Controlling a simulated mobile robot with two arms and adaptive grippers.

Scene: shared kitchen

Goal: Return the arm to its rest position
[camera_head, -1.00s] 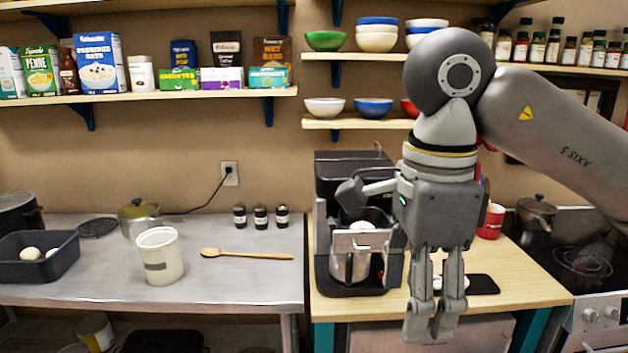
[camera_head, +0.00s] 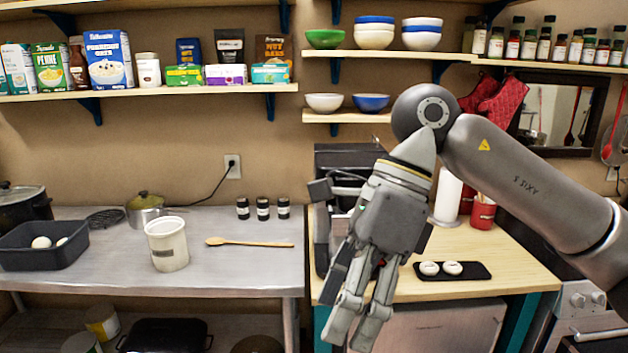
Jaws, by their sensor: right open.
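My right arm comes in from the right edge of the head view, and its right gripper (camera_head: 352,338) hangs down in front of the wooden counter (camera_head: 520,262). Its fingers point down and slightly left, apart from each other, with nothing seen between them. The gripper and wrist cover most of the dark coffee machine (camera_head: 340,158) behind them. My left gripper is not in the view.
A black tray with two white cups (camera_head: 478,271) lies right of the gripper. A paper roll (camera_head: 448,198) and red canister (camera_head: 483,212) stand behind. On the metal table are a white tub (camera_head: 167,246), wooden spoon (camera_head: 250,243) and dark bin (camera_head: 42,247).

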